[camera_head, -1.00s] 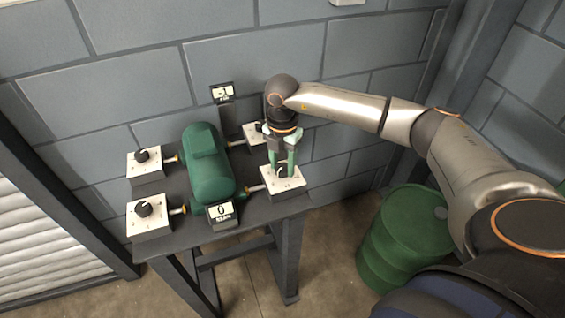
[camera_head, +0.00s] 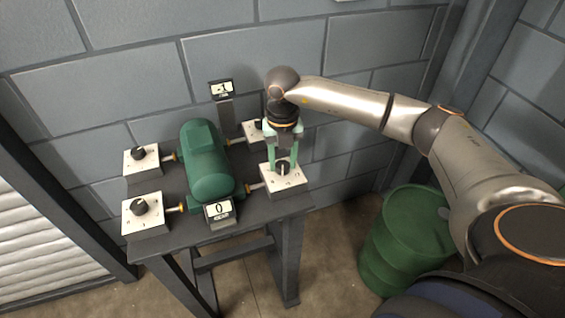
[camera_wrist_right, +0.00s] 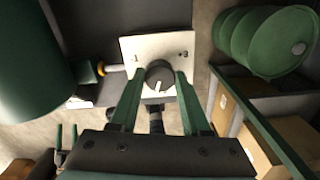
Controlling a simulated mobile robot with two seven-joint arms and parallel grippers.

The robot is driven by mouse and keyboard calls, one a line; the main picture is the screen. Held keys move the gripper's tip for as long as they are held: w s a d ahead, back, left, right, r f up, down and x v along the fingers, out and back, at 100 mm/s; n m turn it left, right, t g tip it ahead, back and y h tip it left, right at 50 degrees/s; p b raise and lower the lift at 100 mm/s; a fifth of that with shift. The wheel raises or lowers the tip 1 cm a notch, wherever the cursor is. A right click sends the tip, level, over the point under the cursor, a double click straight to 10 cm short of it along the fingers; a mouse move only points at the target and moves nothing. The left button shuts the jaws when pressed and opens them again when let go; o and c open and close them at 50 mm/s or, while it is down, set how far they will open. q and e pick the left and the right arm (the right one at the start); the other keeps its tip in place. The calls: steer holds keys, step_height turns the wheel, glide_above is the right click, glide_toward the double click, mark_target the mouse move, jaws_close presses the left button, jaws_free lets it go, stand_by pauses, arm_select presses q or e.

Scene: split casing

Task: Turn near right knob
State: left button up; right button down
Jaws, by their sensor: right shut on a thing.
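The near right knob (camera_head: 283,168) is a dark round dial on a white plate (camera_head: 296,181) at the right front of the table. My right gripper (camera_head: 283,163) points down with its green fingers on both sides of the knob, shut on it. In the right wrist view the knob (camera_wrist_right: 159,75) sits between the fingertips, its white pointer line toward the bottom of the picture. The plate (camera_wrist_right: 133,45) there has marks that look like -1 and +3. The near display (camera_head: 219,210) reads 0. My left gripper is not in view.
A green motor-like casing (camera_head: 207,165) stands mid-table. Two other knobs (camera_head: 138,154) (camera_head: 140,207) are at the left, and a far right plate (camera_head: 252,130) is partly hidden by my gripper. The far display (camera_head: 222,89) reads -1. A green barrel (camera_head: 405,235) stands right of the table.

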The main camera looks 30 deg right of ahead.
steer(key=n+b, duration=0.2)
steer(key=n, duration=0.5)
steer(key=n+b, duration=0.1)
steer(key=n, duration=0.3)
steer(key=shift+b, duration=0.3)
steer(key=n+b, duration=0.1)
steer(key=n, duration=0.2)
steer(key=shift+n, duration=0.3)
steer(key=n+b, duration=0.1)
steer(key=n, duration=0.3)
steer(key=shift+n, duration=0.3)
steer(key=n+b, duration=0.1)
steer(key=n, duration=0.1)
steer(key=shift+n, duration=0.4)
steer(key=n, duration=0.4)
steer(key=shift+b, duration=0.4)
steer(key=shift+n, duration=0.8)
steer(key=shift+c, duration=1.8)
jaws_free()
